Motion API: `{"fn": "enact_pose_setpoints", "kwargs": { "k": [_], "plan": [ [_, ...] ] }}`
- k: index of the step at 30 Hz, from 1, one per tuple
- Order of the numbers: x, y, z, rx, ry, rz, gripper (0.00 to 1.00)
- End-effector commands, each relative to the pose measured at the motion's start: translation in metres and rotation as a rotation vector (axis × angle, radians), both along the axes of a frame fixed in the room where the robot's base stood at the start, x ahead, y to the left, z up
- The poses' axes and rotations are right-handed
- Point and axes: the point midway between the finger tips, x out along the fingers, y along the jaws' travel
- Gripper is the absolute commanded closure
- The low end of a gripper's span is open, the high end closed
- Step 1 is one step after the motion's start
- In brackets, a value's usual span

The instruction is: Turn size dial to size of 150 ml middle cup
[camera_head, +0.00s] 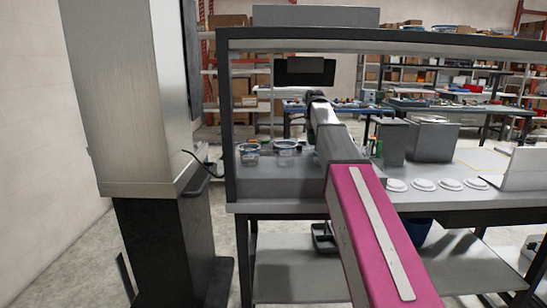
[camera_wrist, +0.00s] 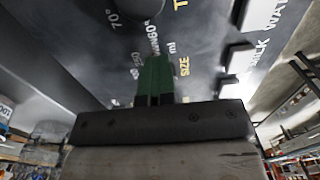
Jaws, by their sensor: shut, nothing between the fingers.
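In the wrist view, a dark panel (camera_wrist: 85,50) fills the upper part, with white and yellow lettering including "SIZE", "ml", "60°" and "70°". My gripper (camera_wrist: 154,66) has green fingers that are shut and empty. They point at the panel close to the SIZE lettering and cover part of the numbers. The size dial cannot be made out; whether the fingers touch the panel cannot be told.
A grey workbench (camera_head: 450,203) with a dark frame stands ahead. Several white round discs (camera_head: 423,184) and grey boxes (camera_head: 432,140) are on its right. A tall metal cabinet (camera_head: 125,100) stands at the left.

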Motion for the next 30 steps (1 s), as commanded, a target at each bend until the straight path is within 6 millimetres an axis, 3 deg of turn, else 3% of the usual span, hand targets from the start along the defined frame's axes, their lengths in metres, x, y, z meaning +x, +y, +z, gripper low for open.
{"fn": "enact_pose_setpoints", "kwargs": {
  "k": [1,30],
  "plan": [
    [-0.023,0.000,-0.016,0.006,0.043,-0.006,1.00],
    [-0.024,0.011,-0.009,0.007,0.043,-0.002,1.00]
  ]
}}
